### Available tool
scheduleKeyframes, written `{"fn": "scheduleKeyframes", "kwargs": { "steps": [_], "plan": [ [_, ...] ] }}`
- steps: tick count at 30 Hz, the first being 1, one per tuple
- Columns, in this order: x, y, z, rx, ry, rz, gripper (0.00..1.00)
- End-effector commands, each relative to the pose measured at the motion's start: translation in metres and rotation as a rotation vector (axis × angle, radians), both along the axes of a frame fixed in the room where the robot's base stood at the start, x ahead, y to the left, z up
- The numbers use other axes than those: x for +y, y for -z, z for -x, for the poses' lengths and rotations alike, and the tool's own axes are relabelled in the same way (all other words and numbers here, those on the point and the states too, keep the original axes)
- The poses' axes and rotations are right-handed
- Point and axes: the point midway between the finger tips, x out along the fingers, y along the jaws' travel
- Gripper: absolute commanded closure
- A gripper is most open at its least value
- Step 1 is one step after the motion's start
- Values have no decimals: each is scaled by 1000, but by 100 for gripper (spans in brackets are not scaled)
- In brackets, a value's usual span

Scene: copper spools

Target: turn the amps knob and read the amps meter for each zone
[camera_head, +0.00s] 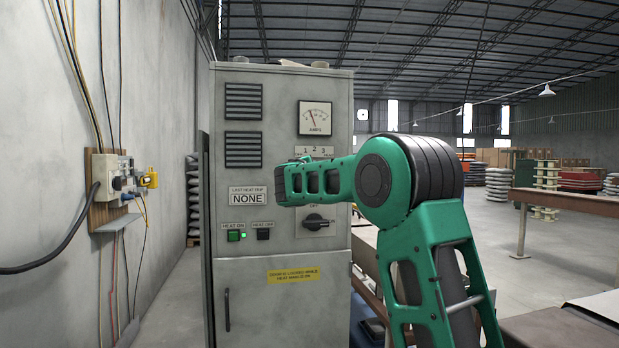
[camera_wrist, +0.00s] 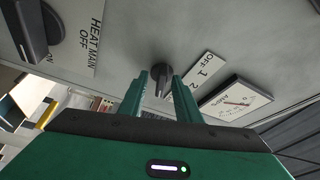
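The amps meter (camera_head: 315,118) is a white dial high on the grey cabinet, its needle a little left of middle; its figures are too small to read. It also shows in the wrist view (camera_wrist: 236,101). Below it is a plate marked OFF, 1, 2, 3 (camera_wrist: 197,80). The black amps knob (camera_wrist: 161,77) shows in the wrist view, between or just beyond my gripper's fingertips (camera_wrist: 160,88). Gaps show on both sides of the knob, so my gripper is open. In the head view my arm hides the knob; its exact setting is unclear.
The HEAT MAIN switch (camera_head: 317,222) sits lower, its handle pointing right. The trip sign (camera_head: 248,198) reads NONE. A wall box with cables (camera_head: 115,178) is at left; a bench (camera_head: 575,203) stands at right.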

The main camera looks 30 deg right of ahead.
Motion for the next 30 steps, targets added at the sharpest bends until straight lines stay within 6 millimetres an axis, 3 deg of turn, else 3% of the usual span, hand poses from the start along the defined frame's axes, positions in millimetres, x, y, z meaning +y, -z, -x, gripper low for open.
{"fn": "scheduleKeyframes", "kwargs": {
  "steps": [18,30],
  "plan": [
    [59,13,71,2,-4,-1,70],
    [65,15,80,2,-3,-1,70]
  ]
}}
